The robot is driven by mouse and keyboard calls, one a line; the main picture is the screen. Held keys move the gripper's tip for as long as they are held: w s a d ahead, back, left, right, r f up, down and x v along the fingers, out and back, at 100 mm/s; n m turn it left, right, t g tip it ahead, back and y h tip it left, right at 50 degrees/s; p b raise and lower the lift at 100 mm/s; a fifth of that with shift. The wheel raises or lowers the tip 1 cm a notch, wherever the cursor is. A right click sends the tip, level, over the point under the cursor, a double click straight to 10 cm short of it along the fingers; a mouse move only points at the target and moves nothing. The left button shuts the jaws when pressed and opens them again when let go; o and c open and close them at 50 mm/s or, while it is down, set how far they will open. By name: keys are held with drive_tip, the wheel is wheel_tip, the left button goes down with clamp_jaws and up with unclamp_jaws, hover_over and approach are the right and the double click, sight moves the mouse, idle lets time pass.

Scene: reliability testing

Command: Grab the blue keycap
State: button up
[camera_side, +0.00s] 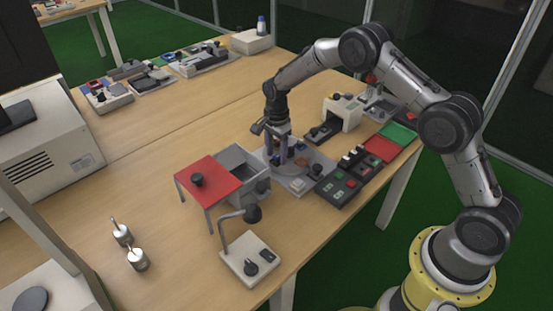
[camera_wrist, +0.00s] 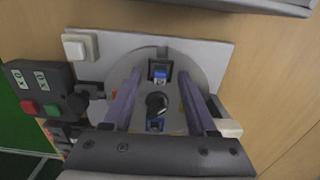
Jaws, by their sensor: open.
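In the wrist view a small blue keycap (camera_wrist: 160,73) sits near the top of a round grey plate (camera_wrist: 205,62). A second blue piece (camera_wrist: 155,125) lies lower, below a black knob (camera_wrist: 156,103). My gripper (camera_wrist: 161,74) is open, with one purple-grey finger on each side of the upper blue keycap. Gaps show between the keycap and both fingers. In the side view my gripper (camera_side: 281,158) points down over the grey plate (camera_side: 310,178). The keycap is too small and too covered there to make out surely.
A red-topped stand (camera_side: 215,180) and a grey open bin (camera_side: 232,160) are left of my gripper. A lamp-like fixture (camera_side: 250,260) stands in front. A black button box (camera_side: 338,187) is close on the right.

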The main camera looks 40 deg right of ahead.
drive_tip(key=shift+f, duration=0.15)
clamp_jaws()
idle(0.4)
